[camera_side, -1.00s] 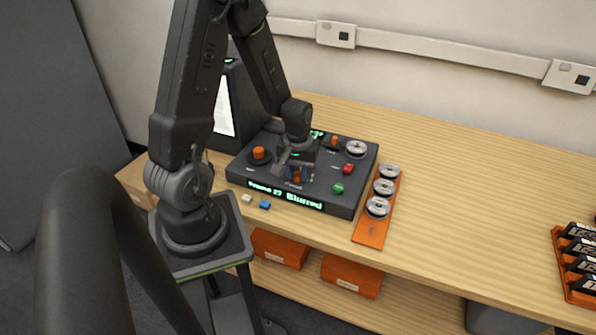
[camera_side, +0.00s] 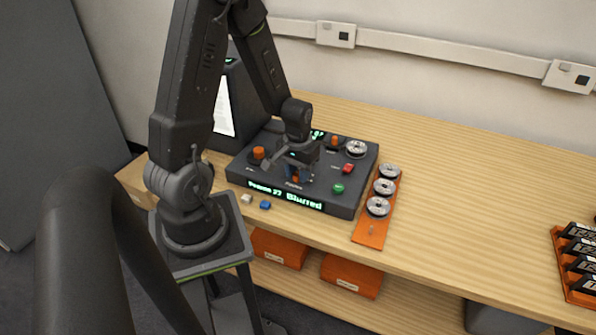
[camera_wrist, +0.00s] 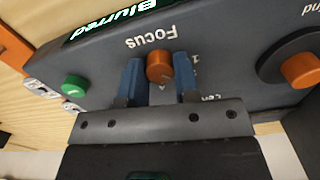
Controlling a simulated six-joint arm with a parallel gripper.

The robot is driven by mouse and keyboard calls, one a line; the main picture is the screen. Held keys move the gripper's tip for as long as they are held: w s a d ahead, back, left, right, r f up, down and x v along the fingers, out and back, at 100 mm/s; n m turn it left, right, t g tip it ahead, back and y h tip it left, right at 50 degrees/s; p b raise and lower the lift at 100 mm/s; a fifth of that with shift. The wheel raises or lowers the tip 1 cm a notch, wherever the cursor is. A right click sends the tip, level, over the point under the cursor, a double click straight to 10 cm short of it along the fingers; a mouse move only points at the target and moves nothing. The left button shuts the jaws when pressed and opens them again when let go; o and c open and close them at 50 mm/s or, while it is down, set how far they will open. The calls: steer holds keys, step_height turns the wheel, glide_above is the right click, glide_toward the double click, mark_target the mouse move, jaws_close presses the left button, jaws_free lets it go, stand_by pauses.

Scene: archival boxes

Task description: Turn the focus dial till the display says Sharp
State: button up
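The focus dial (camera_wrist: 160,67) is a small orange knob by the upside-down word Focus in the wrist view. It also shows, partly hidden, in the side view (camera_side: 295,180). My gripper (camera_side: 297,172) points down over the dark control box (camera_side: 340,207). In the wrist view its two blue fingers (camera_wrist: 160,78) stand one on each side of the dial and appear to touch it. The display (camera_side: 304,201) on the box's front face reads Blurred in green; the word also shows in the wrist view (camera_wrist: 112,18).
Another orange knob (camera_side: 258,153) is left of my gripper and one (camera_side: 334,142) is behind it. Green (camera_side: 338,188) and red (camera_side: 348,168) buttons sit to the right. An orange tray (camera_side: 371,236) holds metal reels beside the box. The table farther right is mostly clear.

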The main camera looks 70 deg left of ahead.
steer(key=o, duration=0.5)
step_height(320, 180, up, 14)
steer(key=shift+f, duration=0.1)
stand_by(0.4)
steer(key=s+d+r+m+t, duration=0.2)
steer(key=d+r, duration=0.1)
steer(key=d, duration=0.2)
steer(key=s+d+r+m+t, duration=0.1)
steer(key=s+d+r+m, duration=0.1)
steer(key=d, duration=0.4)
steer(key=s+d+r+m+t, duration=0.2)
steer(key=d+r+m, duration=0.1)
steer(key=d+r, duration=0.2)
steer(key=shift+s+d+r+t, duration=0.1)
steer(key=shift+d+r+t, duration=0.05)
steer(key=shift+d, duration=0.25)
steer(key=shift+s+d+r+t, duration=0.1)
steer(key=shift+d+r+t, duration=0.05)
steer(key=shift+d, duration=0.2)
